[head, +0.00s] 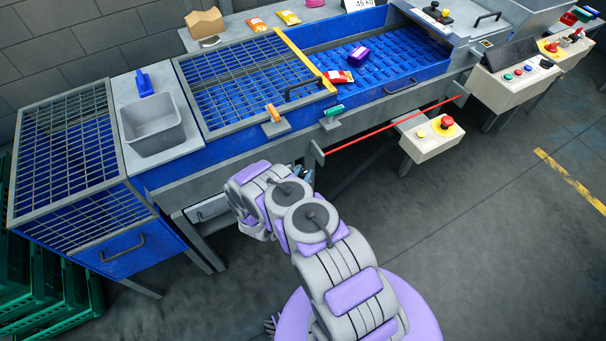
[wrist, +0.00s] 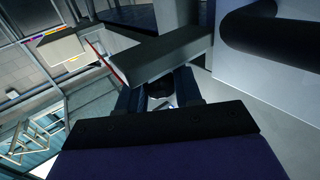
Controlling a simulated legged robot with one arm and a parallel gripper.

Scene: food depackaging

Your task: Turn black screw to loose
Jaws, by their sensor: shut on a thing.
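My gripper (wrist: 158,92) is under a grey metal bracket (wrist: 160,55) in the wrist view, with one dark finger on each side of a small black screw (wrist: 158,89). It is shut on this screw, which is dim and mostly hidden between the fingers. In the head view my gripper (head: 306,174) is at the front side of the conveyor machine, below its edge. The screw is hidden there behind my arm and wrist.
A red bar (head: 390,127) runs along the machine's front. A thick dark curved handle or pipe (wrist: 262,35) is close to the right in the wrist view. A control box (head: 430,135) with a red button is to the right.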

